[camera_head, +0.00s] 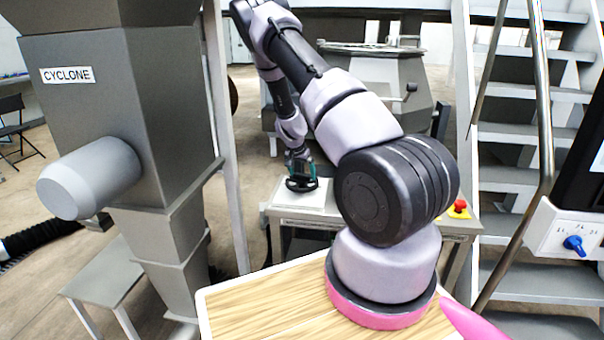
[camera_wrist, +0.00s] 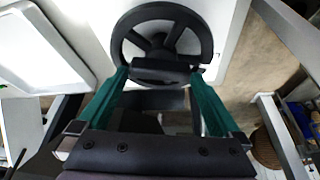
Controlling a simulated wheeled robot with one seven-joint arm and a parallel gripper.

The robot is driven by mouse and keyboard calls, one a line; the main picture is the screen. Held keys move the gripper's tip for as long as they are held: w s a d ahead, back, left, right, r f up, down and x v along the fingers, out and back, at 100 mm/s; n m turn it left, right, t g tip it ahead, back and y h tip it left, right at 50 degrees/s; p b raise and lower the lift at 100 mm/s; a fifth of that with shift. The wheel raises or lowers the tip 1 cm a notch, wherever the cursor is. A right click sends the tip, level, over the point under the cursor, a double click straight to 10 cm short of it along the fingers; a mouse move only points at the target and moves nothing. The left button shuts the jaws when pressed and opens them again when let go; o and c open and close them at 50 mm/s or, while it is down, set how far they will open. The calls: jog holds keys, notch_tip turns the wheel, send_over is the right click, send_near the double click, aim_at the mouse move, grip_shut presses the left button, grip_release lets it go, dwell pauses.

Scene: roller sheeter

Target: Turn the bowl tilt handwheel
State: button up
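The black handwheel (camera_wrist: 160,50) lies at the top centre of the wrist view, with its spokes and round rim showing. In the head view the handwheel (camera_head: 301,185) sits on a white plate on a grey stand. My gripper (camera_wrist: 158,75) has its two green fingers spread apart, with their tips at the near edge of the wheel, one on each side of it. A dark near part of the wheel lies between the tips; I cannot tell whether they touch it. In the head view my gripper (camera_head: 301,168) is just above the wheel, partly hiding it.
A red button (camera_head: 460,205) on a yellow base is on the right of the stand. A grey machine (camera_head: 375,85) is behind. The cyclone housing (camera_head: 110,110) is at left, metal stairs (camera_head: 525,170) at right. A white tray (camera_wrist: 40,50) is at left in the wrist view.

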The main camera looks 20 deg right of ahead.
jog(key=v, duration=1)
jog(key=shift+a+r, duration=0.2)
jog(key=shift+r, duration=0.15)
jog(key=shift+s, duration=0.1)
